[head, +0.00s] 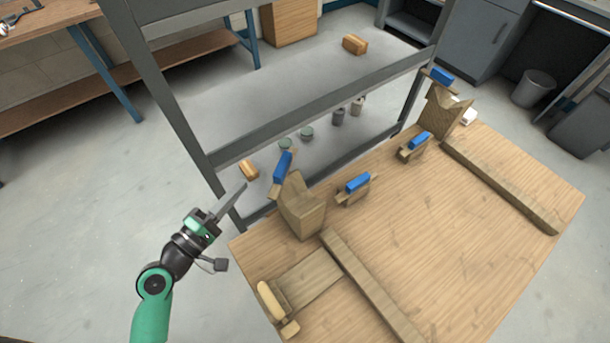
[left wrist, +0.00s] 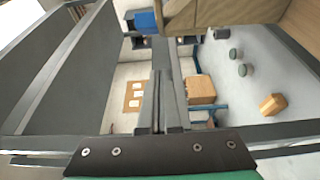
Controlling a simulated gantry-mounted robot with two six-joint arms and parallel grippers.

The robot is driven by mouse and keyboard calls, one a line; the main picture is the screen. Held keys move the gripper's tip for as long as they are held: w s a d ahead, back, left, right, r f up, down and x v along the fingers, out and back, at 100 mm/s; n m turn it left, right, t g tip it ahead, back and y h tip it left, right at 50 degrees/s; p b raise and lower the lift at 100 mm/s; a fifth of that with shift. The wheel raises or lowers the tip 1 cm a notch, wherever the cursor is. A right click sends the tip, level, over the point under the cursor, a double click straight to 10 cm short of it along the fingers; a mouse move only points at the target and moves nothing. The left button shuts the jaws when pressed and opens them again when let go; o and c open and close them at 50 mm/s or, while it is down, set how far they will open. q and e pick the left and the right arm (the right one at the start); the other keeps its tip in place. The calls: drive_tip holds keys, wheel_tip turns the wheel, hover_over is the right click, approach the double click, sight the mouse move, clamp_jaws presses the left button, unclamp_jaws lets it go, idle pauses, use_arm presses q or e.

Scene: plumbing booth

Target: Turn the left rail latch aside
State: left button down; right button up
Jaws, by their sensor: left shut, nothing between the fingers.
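My left gripper (head: 240,188) is shut and empty, its thin fingers pointing up and right beside the table's left corner. A wooden latch with a blue block (head: 283,167) is on the left notched wooden block (head: 304,212), just right of my fingertips and apart from them. A second blue-topped wooden latch (head: 357,183) stands on the table to its right. I cannot tell which of these two is the left rail latch. In the left wrist view, the shut fingers (left wrist: 160,80) lie below a blue block (left wrist: 145,21) and a wooden piece (left wrist: 230,11). My right gripper is out of view.
A grey metal frame (head: 300,112) stands along the table's far side, close to my left gripper. Two long wooden strips (head: 370,284) (head: 498,184) lie on the wooden table (head: 450,240). Another notched block (head: 447,112) stands at the far right. The floor left of the table is clear.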

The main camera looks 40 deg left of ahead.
sight(283, 168)
use_arm(q)
drive_tip(key=w+y+p, duration=0.1)
drive_tip(key=w, duration=1)
drive_tip(key=shift+a+f+n+p, duration=0.2)
drive_tip(key=shift+n+p, duration=0.1)
drive_tip(key=shift+p, duration=0.1)
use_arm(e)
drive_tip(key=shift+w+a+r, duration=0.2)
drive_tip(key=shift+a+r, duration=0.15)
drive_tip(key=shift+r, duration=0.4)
